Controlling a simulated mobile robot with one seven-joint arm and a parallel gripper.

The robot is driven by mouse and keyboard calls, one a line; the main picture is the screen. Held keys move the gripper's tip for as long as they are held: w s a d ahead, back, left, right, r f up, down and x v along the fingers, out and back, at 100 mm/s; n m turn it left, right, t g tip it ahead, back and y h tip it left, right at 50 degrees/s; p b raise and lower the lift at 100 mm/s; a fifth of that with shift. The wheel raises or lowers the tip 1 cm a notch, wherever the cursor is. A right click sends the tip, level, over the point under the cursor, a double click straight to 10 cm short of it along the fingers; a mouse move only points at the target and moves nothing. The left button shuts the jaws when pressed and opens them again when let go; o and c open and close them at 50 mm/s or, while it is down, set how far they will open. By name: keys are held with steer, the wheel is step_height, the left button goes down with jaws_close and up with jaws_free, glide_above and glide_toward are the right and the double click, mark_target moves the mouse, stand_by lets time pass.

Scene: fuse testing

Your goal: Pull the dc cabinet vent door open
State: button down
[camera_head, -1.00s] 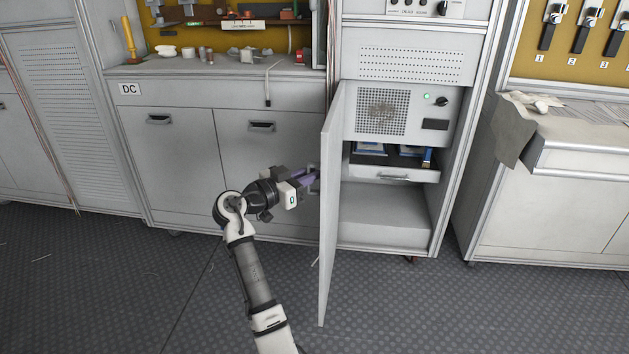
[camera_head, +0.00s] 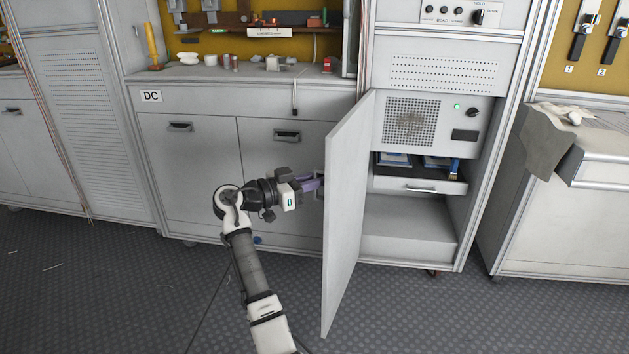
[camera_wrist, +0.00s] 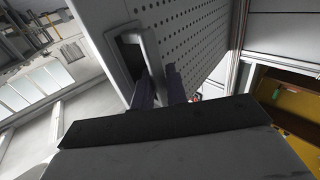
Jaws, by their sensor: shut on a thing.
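The vent door (camera_head: 346,215) is a tall light-grey panel, swung well out from the left side of the open cabinet bay. Its inner face shows in the head view. In the wrist view its perforated face (camera_wrist: 193,45) and framed handle (camera_wrist: 152,53) are close ahead. My gripper (camera_head: 318,186) is at the left side of the door, its fingertips partly hidden behind the door edge. In the wrist view the gripper fingers (camera_wrist: 160,88) are at the handle and shut on it.
The open bay holds a drawer (camera_head: 420,186) with blue items, above an empty lower space. The DC cabinet (camera_head: 185,170) stands left, behind my arm. A workbench (camera_head: 560,215) with a draped cloth (camera_head: 548,140) is at right. The floor in front is clear.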

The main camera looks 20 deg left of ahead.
steer(key=shift+d+f, duration=0.2)
steer(key=c, duration=1.7)
jaws_free()
steer(key=shift+a, duration=0.1)
steer(key=v, duration=1.4)
steer(key=shift+w+r+p, duration=0.1)
steer(key=shift+r+p, duration=0.15)
steer(key=shift+p, duration=0.1)
